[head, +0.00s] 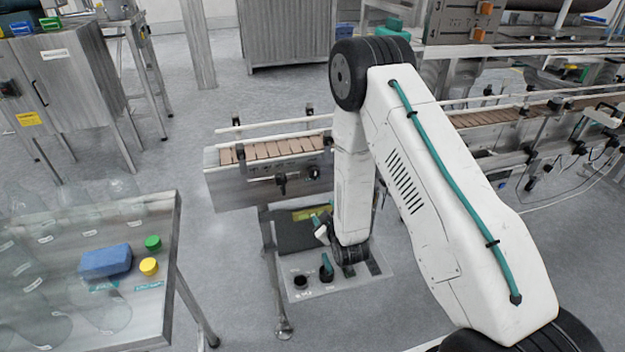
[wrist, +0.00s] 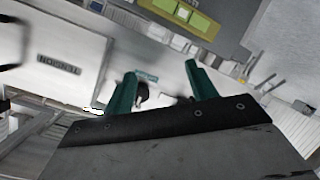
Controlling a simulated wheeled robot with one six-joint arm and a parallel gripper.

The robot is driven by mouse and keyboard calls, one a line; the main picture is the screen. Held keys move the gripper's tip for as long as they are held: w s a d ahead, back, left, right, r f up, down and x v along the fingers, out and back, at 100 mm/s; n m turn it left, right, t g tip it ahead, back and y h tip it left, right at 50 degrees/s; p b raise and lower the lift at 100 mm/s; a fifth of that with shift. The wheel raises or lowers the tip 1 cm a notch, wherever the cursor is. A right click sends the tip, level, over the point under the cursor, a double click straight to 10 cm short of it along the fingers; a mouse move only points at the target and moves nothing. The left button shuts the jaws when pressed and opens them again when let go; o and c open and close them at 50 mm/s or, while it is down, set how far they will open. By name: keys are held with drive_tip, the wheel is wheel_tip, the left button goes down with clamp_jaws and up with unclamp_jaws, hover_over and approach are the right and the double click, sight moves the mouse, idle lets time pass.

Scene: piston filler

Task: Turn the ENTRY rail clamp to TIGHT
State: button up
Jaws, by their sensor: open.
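My gripper (wrist: 160,72) is open, with its two teal fingers apart and nothing held between them. In the head view my gripper (head: 320,242) is low, at the near end of the conveyor, partly hidden by my arm. In the wrist view a small black knob (wrist: 142,93) shows between the fingers, partly covered by the left one. A small teal label (wrist: 147,76) beside it is too small to read. I cannot tell for sure that this knob is the ENTRY rail clamp, nor its setting.
The slatted conveyor (head: 275,150) with guide rails lies behind my gripper. A panel marked TENSION (wrist: 60,65) fills the wrist view's left. A table (head: 150,215) at left holds a blue block (head: 106,261), a green cap (head: 153,242) and a yellow cap (head: 149,266).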

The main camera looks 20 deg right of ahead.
sight(315, 174)
wheel_tip(315, 174, up, 6)
drive_tip(key=w+r+n+t, duration=0.1)
drive_tip(key=w+t, duration=0.1)
drive_tip(key=t, duration=0.1)
drive_tip(key=shift+t, duration=0.3)
drive_tip(key=w, duration=0.7)
drive_tip(key=shift+w+a+f, duration=0.1)
drive_tip(key=shift+w+f, duration=0.05)
drive_tip(key=shift+w, duration=0.05)
drive_tip(key=c, duration=1)
